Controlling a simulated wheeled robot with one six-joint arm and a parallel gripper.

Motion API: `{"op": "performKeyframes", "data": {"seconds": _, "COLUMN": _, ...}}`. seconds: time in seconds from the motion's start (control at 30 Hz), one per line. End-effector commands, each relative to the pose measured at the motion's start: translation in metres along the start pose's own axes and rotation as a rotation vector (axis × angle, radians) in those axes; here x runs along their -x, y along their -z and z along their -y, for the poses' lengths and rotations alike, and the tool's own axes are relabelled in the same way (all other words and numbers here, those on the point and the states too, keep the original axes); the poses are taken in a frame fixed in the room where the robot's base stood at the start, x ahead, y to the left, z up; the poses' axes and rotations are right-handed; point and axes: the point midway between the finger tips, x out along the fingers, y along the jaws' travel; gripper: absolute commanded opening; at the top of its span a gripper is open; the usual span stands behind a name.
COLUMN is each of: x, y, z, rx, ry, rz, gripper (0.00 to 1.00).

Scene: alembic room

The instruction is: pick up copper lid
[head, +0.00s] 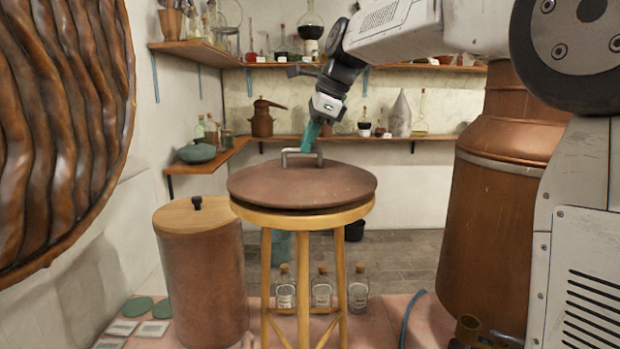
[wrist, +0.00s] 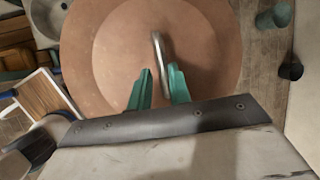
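The copper lid (head: 300,188) is a broad brown disc lying flat on a round wooden stool (head: 304,214). A grey metal handle (head: 286,157) stands up from its top. In the wrist view the lid (wrist: 110,60) fills the middle, with its handle (wrist: 158,50) seen from above. My gripper (head: 312,136) points down over the lid at the handle. In the wrist view its green fingers (wrist: 160,85) are apart, with the handle's near end in line with the gap between them. I cannot tell whether either finger touches the handle.
A copper drum with a wooden top (head: 200,270) stands left of the stool. A large copper vessel (head: 500,190) stands to the right. Several glass bottles (head: 322,288) stand on the floor behind the stool legs. Shelves with glassware (head: 430,130) line the back wall.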

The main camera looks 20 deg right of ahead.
Motion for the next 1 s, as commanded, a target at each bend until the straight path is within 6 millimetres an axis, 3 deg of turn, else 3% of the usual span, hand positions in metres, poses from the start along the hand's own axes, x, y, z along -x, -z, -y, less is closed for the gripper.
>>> {"op": "performKeyframes", "data": {"seconds": 0.1, "x": -0.023, "y": 0.002, "z": -0.001, "rx": -0.002, "ry": -0.013, "rz": -0.002, "gripper": 0.17}}
{"op": "performKeyframes", "data": {"seconds": 0.23, "x": -0.032, "y": 0.002, "z": -0.001, "rx": -0.003, "ry": -0.010, "rz": -0.002, "gripper": 0.17}}
{"op": "performKeyframes", "data": {"seconds": 0.47, "x": -0.033, "y": 0.003, "z": 0.000, "rx": -0.003, "ry": -0.008, "rz": -0.002, "gripper": 0.17}}
{"op": "performKeyframes", "data": {"seconds": 0.53, "x": -0.033, "y": 0.003, "z": 0.000, "rx": -0.003, "ry": -0.008, "rz": -0.002, "gripper": 0.00}}
{"op": "performKeyframes", "data": {"seconds": 1.0, "x": -0.032, "y": 0.004, "z": 0.000, "rx": -0.004, "ry": -0.007, "rz": -0.003, "gripper": 0.00}}
